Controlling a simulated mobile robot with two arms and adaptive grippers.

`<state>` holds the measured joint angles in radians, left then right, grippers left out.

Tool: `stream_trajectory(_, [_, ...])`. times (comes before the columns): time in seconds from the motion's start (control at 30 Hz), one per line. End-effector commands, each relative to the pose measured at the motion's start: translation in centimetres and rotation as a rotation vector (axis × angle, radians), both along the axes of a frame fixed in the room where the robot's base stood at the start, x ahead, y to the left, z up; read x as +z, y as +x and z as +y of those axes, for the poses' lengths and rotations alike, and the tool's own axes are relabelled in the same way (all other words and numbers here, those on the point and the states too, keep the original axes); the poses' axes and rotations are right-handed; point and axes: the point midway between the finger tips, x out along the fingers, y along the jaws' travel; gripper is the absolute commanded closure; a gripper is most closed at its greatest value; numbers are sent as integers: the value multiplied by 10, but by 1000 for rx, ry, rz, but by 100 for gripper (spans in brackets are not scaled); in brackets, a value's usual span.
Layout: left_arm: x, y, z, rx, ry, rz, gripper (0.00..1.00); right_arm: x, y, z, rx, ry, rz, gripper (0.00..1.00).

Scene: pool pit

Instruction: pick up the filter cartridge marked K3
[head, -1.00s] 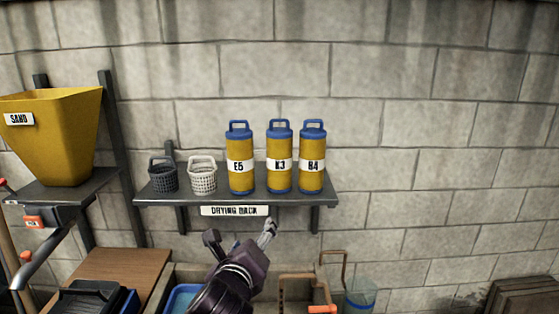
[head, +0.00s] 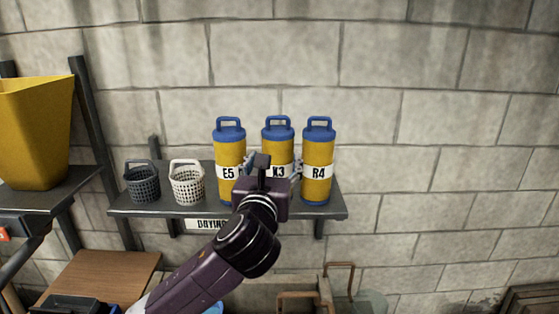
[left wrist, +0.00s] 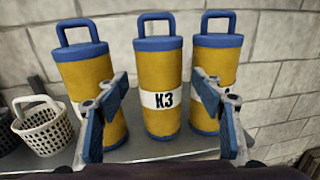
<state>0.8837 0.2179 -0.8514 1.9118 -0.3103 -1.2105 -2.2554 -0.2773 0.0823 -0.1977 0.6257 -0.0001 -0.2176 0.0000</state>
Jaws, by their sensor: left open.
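The K3 filter cartridge (head: 277,136) is a yellow cylinder with a blue cap, loop handle and white label. It stands upright in the middle of three on the shelf; my left gripper partly hides its lower part in the head view. In the left wrist view the K3 cartridge (left wrist: 159,72) stands between the open fingers' lines, with its label in full view. My left gripper (head: 271,170) is open in front of it and holds nothing; it also shows in the left wrist view (left wrist: 162,95). I cannot tell whether a finger touches a cartridge. My right gripper is not in view.
Cartridge E5 (head: 230,148) stands close on the left and R4 (head: 318,148) close on the right. A dark basket (head: 142,184) and a white basket (head: 187,185) sit further left on the drying rack (head: 125,208). A yellow hopper (head: 35,135) is at far left.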

Motion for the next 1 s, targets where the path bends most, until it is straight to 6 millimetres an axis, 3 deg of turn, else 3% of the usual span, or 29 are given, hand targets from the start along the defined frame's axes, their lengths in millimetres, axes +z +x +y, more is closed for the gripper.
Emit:
stream_trajectory(0.3, [6,33,-3,1,-1,4,38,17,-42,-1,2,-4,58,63])
stream_trajectory(0.53, [6,60,-6,1,-2,2,38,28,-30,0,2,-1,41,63])
stream_trajectory(0.7, [4,66,-7,-1,-3,1,38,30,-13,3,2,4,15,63])
stream_trajectory(0.87, [4,66,-7,-1,-3,1,38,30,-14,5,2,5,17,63])
stream_trajectory(1.0, [4,66,-7,-1,-3,1,52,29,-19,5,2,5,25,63])
